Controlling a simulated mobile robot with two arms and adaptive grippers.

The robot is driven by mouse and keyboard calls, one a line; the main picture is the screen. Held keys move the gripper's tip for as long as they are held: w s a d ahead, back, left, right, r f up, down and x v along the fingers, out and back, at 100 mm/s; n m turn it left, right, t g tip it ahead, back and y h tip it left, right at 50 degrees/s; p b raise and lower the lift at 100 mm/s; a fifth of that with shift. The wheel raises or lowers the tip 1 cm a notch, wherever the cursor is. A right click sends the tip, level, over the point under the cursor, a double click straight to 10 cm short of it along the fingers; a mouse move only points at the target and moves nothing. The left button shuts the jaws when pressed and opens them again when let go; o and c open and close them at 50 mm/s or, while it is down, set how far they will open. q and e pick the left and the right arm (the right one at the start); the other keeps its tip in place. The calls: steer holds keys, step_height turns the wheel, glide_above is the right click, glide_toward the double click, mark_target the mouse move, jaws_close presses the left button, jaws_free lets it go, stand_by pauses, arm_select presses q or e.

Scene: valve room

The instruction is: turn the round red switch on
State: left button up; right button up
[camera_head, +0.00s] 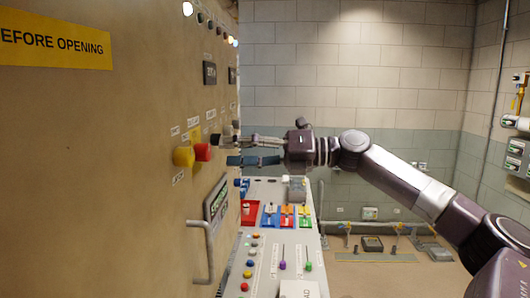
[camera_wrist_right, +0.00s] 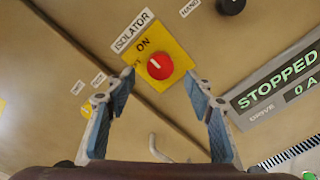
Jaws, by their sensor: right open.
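The round red switch (camera_wrist_right: 160,66) sits on a yellow plate (camera_wrist_right: 177,50) marked ON, beside an ISOLATOR label. My right gripper (camera_wrist_right: 160,84) is open and empty in the wrist view, its blue-padded fingers on either side of the switch in the picture. Contact with it cannot be told. In the head view the right gripper (camera_head: 232,150) reaches left to the tan panel. A red knob (camera_head: 202,152) on a yellow base (camera_head: 184,156) shows by the fingertips; I cannot tell whether this is the same switch. My left gripper is not in view.
A black knob (camera_wrist_right: 231,5) and a STOPPED display (camera_wrist_right: 280,85) are near the switch. A metal handle (camera_head: 203,250) juts from the panel. Below the gripper stands a grey console (camera_head: 265,262) with buttons and colored switches.

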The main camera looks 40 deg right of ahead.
steer(key=v, duration=0.6)
steer(key=shift+s+d, duration=0.25)
steer(key=shift+s, duration=0.05)
stand_by(0.7)
